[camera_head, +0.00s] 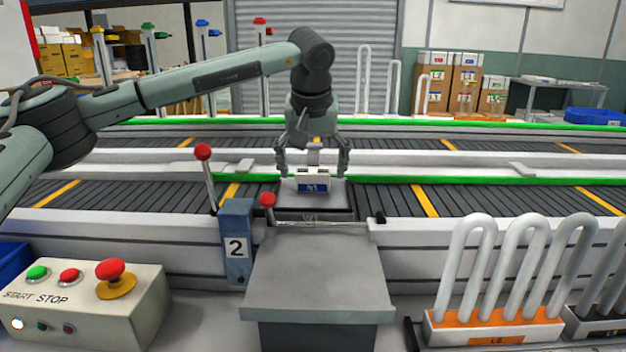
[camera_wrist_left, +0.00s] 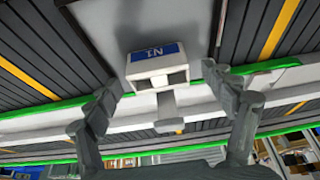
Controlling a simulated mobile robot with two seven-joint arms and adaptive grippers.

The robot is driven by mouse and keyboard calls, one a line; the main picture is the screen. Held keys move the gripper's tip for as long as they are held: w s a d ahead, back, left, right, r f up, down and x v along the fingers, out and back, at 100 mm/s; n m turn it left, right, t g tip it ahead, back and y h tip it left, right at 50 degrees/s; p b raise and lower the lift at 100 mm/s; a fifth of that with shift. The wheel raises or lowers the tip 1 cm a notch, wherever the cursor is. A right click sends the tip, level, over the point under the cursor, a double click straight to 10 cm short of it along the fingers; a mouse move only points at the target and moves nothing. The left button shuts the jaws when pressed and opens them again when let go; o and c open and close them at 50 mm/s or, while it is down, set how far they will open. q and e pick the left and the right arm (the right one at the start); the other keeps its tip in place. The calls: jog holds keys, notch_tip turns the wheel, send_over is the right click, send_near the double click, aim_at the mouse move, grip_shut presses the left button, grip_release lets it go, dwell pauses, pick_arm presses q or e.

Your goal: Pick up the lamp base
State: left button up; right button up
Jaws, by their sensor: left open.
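The lamp base (camera_head: 312,180) is a small white block with a blue label. It sits on a light grey plate (camera_head: 335,190) on the near conveyor. My left gripper (camera_head: 313,170) is above and behind it, fingers pointing down and spread to either side of it. The gripper is open and appears not to touch the base. In the left wrist view the base (camera_wrist_left: 157,65) shows ahead of the spread fingers (camera_wrist_left: 170,115), with its label visible. My right gripper is not in view.
A grey table (camera_head: 318,275) stands in front of the conveyor. A button box (camera_head: 80,305) is at the lower left, beside red-knobbed levers (camera_head: 203,152). White looped tubes on an orange-topped base (camera_head: 495,325) stand at the lower right. Conveyor stretches on both sides are clear.

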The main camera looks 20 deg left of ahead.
pick_arm(q)
jog(key=shift+x, duration=0.8)
jog(key=shift+c, duration=0.6)
jog(key=shift+r, duration=0.1)
jog(key=c, duration=1.1)
jog(key=shift+r, duration=0.1)
